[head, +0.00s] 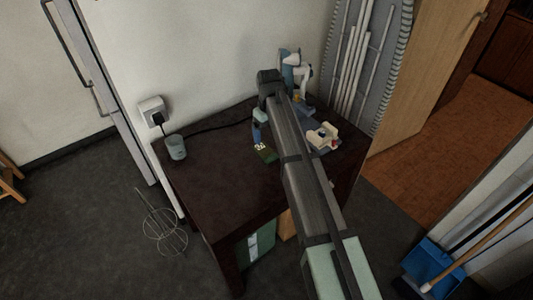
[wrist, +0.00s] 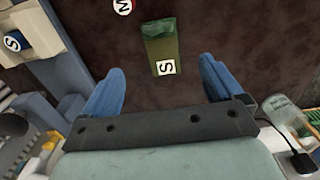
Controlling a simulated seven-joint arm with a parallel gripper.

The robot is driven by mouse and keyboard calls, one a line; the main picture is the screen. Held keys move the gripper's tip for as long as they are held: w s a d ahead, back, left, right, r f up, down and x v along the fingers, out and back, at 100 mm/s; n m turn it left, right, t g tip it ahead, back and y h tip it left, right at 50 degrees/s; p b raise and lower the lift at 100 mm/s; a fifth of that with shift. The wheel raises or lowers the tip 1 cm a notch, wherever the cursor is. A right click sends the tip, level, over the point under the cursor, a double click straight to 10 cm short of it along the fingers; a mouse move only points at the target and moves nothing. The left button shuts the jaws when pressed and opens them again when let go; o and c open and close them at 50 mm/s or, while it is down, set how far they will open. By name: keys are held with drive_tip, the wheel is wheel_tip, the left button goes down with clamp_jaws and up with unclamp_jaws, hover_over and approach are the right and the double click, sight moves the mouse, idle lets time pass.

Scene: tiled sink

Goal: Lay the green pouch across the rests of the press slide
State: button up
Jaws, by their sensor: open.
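The green pouch (head: 265,153) lies on the dark table, left of my arm in the head view. In the wrist view the pouch (wrist: 160,42) shows a white tag with a letter S at its near end. My gripper (wrist: 160,85) is open and empty. Its two blue fingers stand apart, with the pouch ahead of the gap between them, not gripped. In the head view my gripper (head: 258,133) is partly hidden by my arm. The press slide, with cream rests (head: 322,136), is right of my arm; its cream part (wrist: 38,28) shows at the wrist view's upper left.
The press (head: 303,72) stands at the table's back corner by the wall. A cup (head: 176,148) sits at the left edge near a wall plug (head: 152,110) and its cable. The table's front left is clear.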

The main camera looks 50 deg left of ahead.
sight(269, 151)
drive_tip(key=shift+d+f, duration=0.2)
drive_tip(key=shift+f, duration=4.8)
drive_tip(key=shift+c, duration=0.3)
drive_tip(key=c, duration=1.2)
wheel_tip(269, 151, up, 10)
drive_tip(key=shift+r, duration=0.1)
drive_tip(key=shift+m, duration=0.3)
